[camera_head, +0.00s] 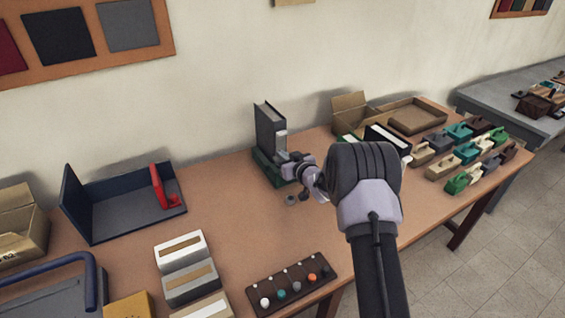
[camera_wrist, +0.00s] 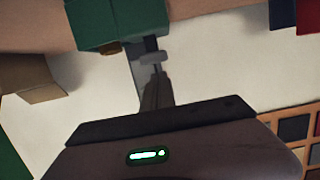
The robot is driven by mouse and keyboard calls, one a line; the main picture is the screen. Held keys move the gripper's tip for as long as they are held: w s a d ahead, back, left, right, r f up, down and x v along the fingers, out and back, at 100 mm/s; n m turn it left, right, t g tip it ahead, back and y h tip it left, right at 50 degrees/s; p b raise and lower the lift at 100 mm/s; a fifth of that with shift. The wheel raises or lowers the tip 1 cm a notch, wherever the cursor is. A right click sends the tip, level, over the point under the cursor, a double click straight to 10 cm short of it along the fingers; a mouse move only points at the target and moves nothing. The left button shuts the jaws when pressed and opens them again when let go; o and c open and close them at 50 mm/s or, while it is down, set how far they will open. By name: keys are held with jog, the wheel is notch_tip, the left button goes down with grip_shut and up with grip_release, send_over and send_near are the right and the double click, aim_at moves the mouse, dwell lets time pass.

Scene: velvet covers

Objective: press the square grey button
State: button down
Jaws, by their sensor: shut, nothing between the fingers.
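A dark brown board (camera_head: 265,291) lies at the front edge of the table in the head view. It carries a row of small coloured knobs or buttons, one of them grey (camera_head: 297,287); their exact shape is too small to tell. My gripper (camera_head: 284,158) is shut and empty, well behind the board, close to a green box (camera_head: 266,167) under a dark binder. In the wrist view my gripper (camera_wrist: 151,50) points at a green block (camera_wrist: 112,22); whether they touch I cannot tell. No square grey button shows clearly in the wrist view.
A dark blue tray (camera_head: 130,213) with a red piece stands at the left. White and grey boxes (camera_head: 182,250) are left of the board. A cardboard tray (camera_head: 418,116) and several coloured handled blocks fill the right. The table between the binder and board is mostly clear.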

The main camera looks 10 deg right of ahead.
jog(key=shift+f, duration=0.45)
